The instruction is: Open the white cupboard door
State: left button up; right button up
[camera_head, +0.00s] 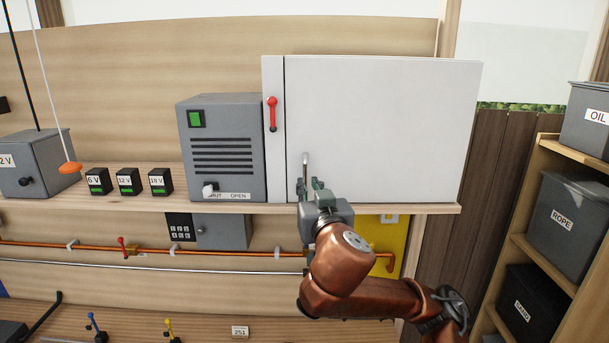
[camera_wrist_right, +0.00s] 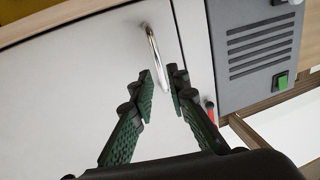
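The white cupboard door (camera_head: 385,120) stands on the shelf and looks closed, its left edge meeting a narrow white side panel (camera_head: 276,165). A silver bar handle (camera_head: 305,163) is low on the door near that edge; it also shows in the right wrist view (camera_wrist_right: 153,50). My right gripper (camera_head: 309,185) is at the handle's lower part. In the wrist view its green fingers (camera_wrist_right: 163,82) are apart, one on each side of the handle's line, with gaps visible; contact is not clear. My left gripper is not in view.
A red lever (camera_head: 272,114) is on the side panel. A grey vented box (camera_head: 221,150) stands left of the cupboard. Small black voltage boxes (camera_head: 128,181) line the shelf (camera_head: 150,205). Labelled bins (camera_head: 563,222) fill a rack at right. Space before the door is mostly clear.

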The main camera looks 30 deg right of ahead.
aim_at(306, 177)
jog(key=p+x, duration=0.2)
jog(key=x, duration=0.4)
jog(key=shift+f, duration=0.1)
jog(key=shift+c, duration=0.2)
grip_shut()
